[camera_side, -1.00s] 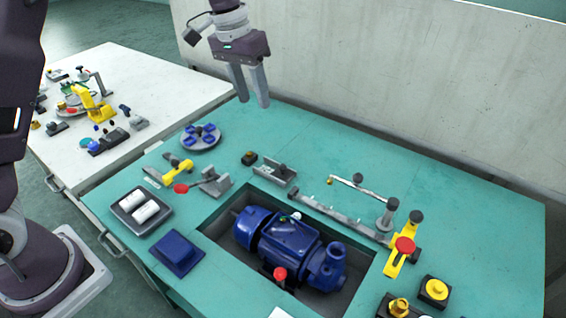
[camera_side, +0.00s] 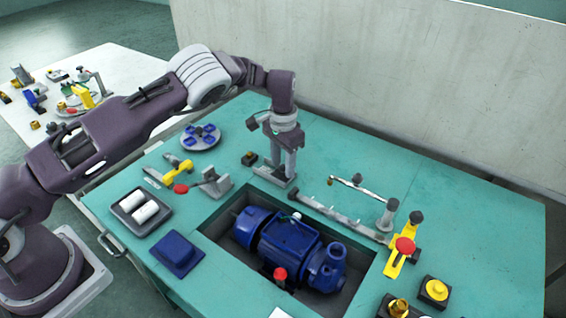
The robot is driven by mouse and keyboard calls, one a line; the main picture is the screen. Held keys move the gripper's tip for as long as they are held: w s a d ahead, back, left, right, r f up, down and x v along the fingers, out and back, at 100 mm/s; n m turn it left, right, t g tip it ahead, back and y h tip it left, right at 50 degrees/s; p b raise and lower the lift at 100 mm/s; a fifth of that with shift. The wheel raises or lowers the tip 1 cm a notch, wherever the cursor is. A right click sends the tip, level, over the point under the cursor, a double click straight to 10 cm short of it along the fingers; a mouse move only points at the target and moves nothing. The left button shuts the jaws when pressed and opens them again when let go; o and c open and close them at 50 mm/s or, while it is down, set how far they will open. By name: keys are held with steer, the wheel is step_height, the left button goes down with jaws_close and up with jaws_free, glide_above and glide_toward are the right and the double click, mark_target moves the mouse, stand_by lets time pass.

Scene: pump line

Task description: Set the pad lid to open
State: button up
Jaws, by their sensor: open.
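No part is labelled as the pad lid, so I cannot tell for sure which thing it is. A dark blue, flat box-like piece (camera_side: 176,252) lies at the front left of the green bench and looks closed. A small grey tray-like fixture (camera_side: 264,174) sits behind the pump recess. My gripper (camera_side: 282,170) points down at this grey fixture with its fingers apart. The fingers hide part of the fixture, and I cannot tell whether they touch it.
A blue pump (camera_side: 287,240) sits in the recess. A dark tray (camera_side: 124,211) with white rolls, a yellow-handled tool (camera_side: 180,174) and a round blue-topped plate (camera_side: 201,138) are on the left. A jointed rod (camera_side: 355,185) and yellow lever (camera_side: 401,255) stand right. The back right is clear.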

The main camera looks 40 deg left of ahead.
steer(key=shift+c, duration=0.4)
jaws_close()
steer(key=shift+r, duration=0.1)
stand_by(0.8)
